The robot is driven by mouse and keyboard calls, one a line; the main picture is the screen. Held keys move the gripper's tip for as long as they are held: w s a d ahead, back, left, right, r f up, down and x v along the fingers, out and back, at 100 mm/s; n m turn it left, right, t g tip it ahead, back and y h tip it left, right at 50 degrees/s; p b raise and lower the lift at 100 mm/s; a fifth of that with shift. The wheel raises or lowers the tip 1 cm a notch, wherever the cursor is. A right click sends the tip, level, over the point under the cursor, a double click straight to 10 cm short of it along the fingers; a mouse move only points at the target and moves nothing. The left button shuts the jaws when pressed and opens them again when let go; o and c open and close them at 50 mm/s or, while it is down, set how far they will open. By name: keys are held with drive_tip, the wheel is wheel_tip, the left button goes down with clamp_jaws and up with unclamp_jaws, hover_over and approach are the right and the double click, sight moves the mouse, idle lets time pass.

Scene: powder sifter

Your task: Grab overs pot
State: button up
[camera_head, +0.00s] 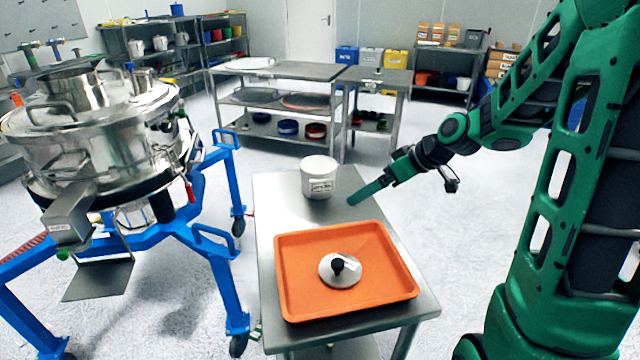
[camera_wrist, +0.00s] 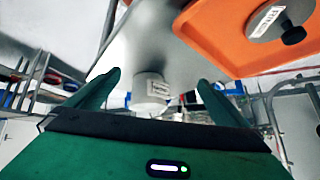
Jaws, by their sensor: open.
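A white round pot (camera_head: 320,178) with a printed label stands upright at the far end of the steel table (camera_head: 272,195). Its label is too small to read, so I cannot tell for sure that it is the overs pot. My gripper (camera_head: 352,202) is to the right of the pot and apart from it, with its green fingers pointing left. In the wrist view my gripper (camera_wrist: 157,88) is open and empty. The white pot (camera_wrist: 151,92) shows between and beyond its two fingers.
An orange tray (camera_head: 290,295) with a round lid (camera_head: 340,270) with a black knob lies on the near part of the table. A steel sifter (camera_head: 95,135) on a blue frame (camera_head: 228,190) stands left. A shelved steel bench (camera_head: 285,70) is behind.

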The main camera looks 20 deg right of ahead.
sight(335, 163)
drive_tip(key=w+a+n+t+y, duration=0.1)
drive_tip(key=w+a, duration=0.1)
drive_tip(key=w, duration=0.2)
drive_tip(key=w+a+t+y, duration=0.1)
drive_tip(key=w, duration=0.4)
drive_tip(key=w+a+n+t+y, duration=0.1)
drive_tip(key=w+a, duration=0.1)
drive_tip(key=w, duration=0.2)
drive_tip(key=shift+w+a+r+n+t+y, duration=0.15)
drive_tip(key=shift+w+a+n+t+y, duration=0.15)
drive_tip(key=shift+w+a+t, duration=0.1)
drive_tip(key=shift+f+x, duration=0.1)
drive_tip(key=shift+x, duration=1.15)
drive_tip(key=shift+f+x, duration=0.15)
drive_tip(key=shift+x, duration=1.1)
drive_tip(key=shift+s, duration=0.1)
drive_tip(key=c, duration=1.4)
